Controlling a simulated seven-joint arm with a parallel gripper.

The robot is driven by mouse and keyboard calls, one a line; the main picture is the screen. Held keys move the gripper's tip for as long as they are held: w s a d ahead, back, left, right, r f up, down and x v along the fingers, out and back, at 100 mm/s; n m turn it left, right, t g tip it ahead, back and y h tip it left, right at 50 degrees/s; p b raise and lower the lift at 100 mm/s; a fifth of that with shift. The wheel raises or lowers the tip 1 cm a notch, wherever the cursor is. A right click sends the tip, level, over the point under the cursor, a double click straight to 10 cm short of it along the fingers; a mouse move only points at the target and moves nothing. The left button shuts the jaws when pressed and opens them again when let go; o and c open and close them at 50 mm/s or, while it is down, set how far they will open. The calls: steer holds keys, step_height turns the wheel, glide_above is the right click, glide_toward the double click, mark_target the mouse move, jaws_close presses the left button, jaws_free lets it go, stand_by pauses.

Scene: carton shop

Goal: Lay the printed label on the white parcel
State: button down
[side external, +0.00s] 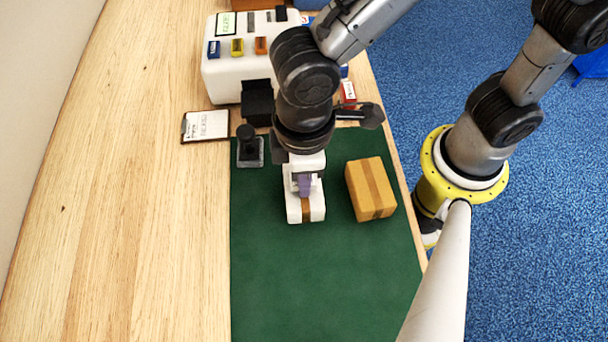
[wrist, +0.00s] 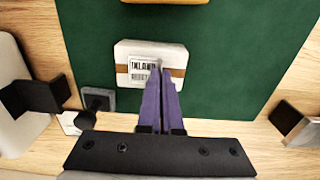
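The white parcel (side external: 306,212) with a brown tape band stands on the green mat (side external: 300,280), below my gripper (side external: 304,190). It also shows in the wrist view (wrist: 176,58). The printed label (wrist: 143,68), white with dark lettering, shows face up over the left part of the parcel's top, across the tape. My gripper's purple fingers (wrist: 160,74) are close together at the label's right side and overlap its edge. I cannot tell whether they pinch the label or whether it touches the parcel.
A brown carton (side external: 370,189) stands on the mat right of the parcel. A black stamp (side external: 248,150) stands at the mat's back left, near a clipboard (side external: 206,126). A white machine (side external: 226,75) is behind. The mat's front is clear.

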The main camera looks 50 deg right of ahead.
steer(key=c, duration=1)
jaws_free()
steer(key=shift+r, duration=3)
